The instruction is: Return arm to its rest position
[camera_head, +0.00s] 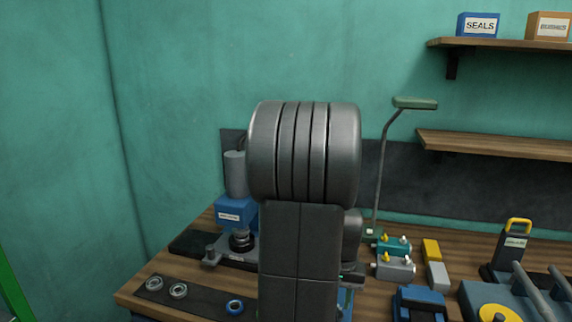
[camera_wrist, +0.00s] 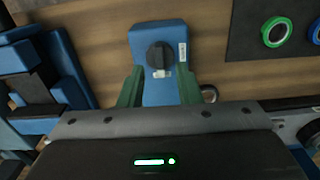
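In the wrist view, the two green fingers of my gripper (camera_wrist: 160,88) stand apart. A blue block (camera_wrist: 166,31) with a round black knob and a small white label lies between and beyond them. The fingers overlap the block's sides, and I cannot tell whether they press on it or only stand around it. Brown wood shows behind the block. In the head view, my own dark arm fills the middle and hides my gripper.
The wooden workbench (camera_head: 215,273) holds a dark mat with several rings (camera_head: 178,290), a blue box (camera_head: 232,212), valve-like blocks (camera_head: 395,268) and a blue part (camera_head: 421,303). A lamp (camera_head: 385,145) rises behind. Shelves (camera_head: 490,145) are at the right. Open wall lies at the left.

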